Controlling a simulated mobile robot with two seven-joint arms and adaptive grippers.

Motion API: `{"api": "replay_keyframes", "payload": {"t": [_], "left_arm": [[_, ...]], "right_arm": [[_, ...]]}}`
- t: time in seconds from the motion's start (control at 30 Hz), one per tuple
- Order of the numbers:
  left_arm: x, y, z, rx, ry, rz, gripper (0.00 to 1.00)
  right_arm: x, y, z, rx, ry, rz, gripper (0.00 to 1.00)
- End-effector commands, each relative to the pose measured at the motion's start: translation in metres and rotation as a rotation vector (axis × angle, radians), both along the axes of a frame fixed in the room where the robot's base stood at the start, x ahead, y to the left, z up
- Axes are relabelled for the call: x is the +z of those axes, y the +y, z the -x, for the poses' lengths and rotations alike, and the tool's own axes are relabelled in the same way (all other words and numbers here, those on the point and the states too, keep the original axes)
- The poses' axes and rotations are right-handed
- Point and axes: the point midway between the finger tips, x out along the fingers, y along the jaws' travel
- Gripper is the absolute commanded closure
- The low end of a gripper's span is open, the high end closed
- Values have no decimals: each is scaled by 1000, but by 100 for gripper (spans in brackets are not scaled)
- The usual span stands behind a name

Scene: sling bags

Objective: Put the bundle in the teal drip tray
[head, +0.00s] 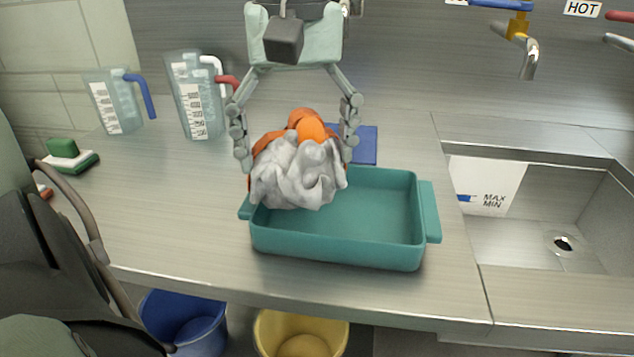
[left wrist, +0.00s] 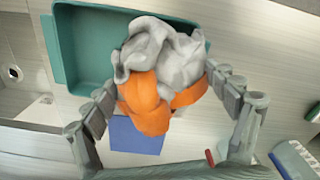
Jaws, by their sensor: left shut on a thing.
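The bundle is a crumpled grey-white cloth (head: 297,172) with an orange part (head: 308,125) on its far side. My left gripper (head: 295,157) comes down from above, shut on the bundle with one finger on each side. The teal drip tray (head: 340,250) sits on the counter, and the bundle overlaps its left end. I cannot tell whether the bundle touches the tray. The left wrist view shows the bundle (left wrist: 165,55) between the fingers, partly over the tray (left wrist: 72,45). The visible tray floor is bare. My right gripper is not in view.
A blue flat item (head: 362,145) lies behind the tray. Two measuring jugs (head: 115,105) (head: 190,105) stand at the back left, near a green-and-white sponge (head: 68,157). A sink (head: 540,225) is at right. Blue (head: 185,320) and yellow (head: 290,325) buckets stand below the front edge.

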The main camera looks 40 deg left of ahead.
Motion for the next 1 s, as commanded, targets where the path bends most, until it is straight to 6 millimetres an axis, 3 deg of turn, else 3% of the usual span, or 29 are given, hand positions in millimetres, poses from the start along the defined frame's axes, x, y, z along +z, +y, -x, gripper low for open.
{"api": "replay_keyframes", "payload": {"t": [0.2,0.53,0.93,0.97,1.0], "left_arm": [[-13,-13,-18,1,1,-1,60],[-51,-14,-19,0,1,2,60],[-56,-13,-19,2,-1,0,61],[-57,-13,-19,2,-1,0,12],[-56,-13,-19,2,-1,0,7]], "right_arm": [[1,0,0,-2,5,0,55],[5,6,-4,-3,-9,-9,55],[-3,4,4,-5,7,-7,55],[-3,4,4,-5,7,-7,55],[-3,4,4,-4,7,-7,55]]}}
